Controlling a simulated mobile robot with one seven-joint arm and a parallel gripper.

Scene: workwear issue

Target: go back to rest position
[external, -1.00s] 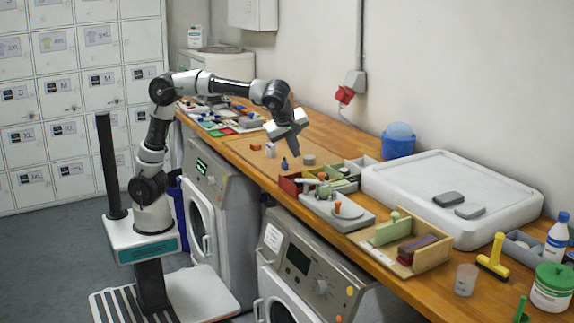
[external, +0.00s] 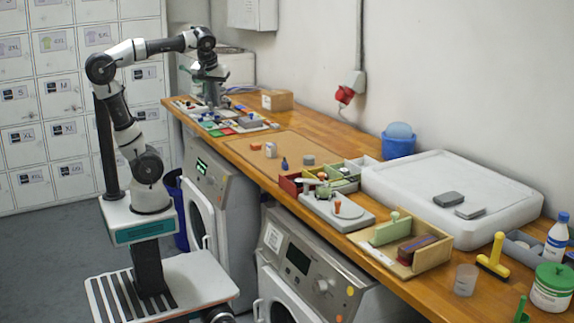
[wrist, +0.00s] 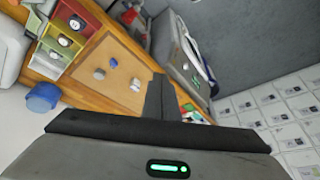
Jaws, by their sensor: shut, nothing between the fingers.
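My gripper (external: 212,98) points down above the far end of the wooden bench, over or near the tray of coloured pieces; I cannot tell the exact height. It is shut and holds nothing. In the wrist view its dark fingers (wrist: 160,98) are together. My arm is folded up, with the elbow raised high above my base and the forearm reaching right toward the bench.
A brown board (external: 278,146) with several small items lies on the wooden bench (external: 235,147). Washers (external: 220,195) are below. Lockers (external: 75,100) are at left.

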